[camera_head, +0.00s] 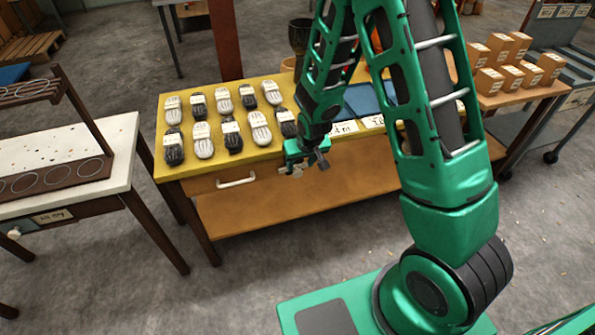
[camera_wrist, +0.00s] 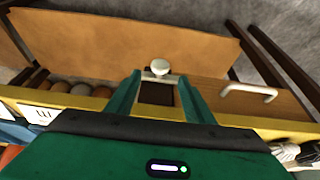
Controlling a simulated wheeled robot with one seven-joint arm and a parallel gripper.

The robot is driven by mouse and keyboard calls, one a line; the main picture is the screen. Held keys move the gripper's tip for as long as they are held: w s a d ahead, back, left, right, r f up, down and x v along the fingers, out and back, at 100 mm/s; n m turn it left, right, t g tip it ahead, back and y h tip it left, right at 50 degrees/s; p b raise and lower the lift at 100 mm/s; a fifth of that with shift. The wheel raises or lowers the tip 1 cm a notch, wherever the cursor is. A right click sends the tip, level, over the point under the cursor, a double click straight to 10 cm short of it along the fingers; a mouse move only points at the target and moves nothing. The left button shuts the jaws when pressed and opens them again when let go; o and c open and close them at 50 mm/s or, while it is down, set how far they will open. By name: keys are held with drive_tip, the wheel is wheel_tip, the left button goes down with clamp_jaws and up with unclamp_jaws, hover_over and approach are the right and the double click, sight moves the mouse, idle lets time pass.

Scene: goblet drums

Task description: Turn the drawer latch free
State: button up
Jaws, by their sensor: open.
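The wooden drawer front (camera_head: 205,186) is set under the yellow table top, with a white bar handle (camera_head: 236,180). In the wrist view the handle (camera_wrist: 250,91) lies right of my gripper (camera_wrist: 160,80). A white round knob (camera_wrist: 159,66), which looks like the latch, shows between the fingertips, with a dark square patch beside it. My fingers are spread on either side of the knob; I cannot tell whether they touch it. In the head view my gripper (camera_head: 307,163) is at the table's front edge, right of the handle, and hides most of the latch.
Several bundles of black and white yarn-like cord (camera_head: 231,134) lie on the yellow table top (camera_head: 168,104). A lower shelf (camera_head: 300,208) runs beneath the drawer. A white-topped table (camera_head: 125,145) stands left. Small boxes (camera_head: 500,47) sit right. The floor in front is clear.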

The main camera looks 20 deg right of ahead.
sight(298, 171)
drive_tip(key=shift+x, duration=3.35)
drive_tip(key=shift+c, duration=0.3)
drive_tip(key=c, duration=1)
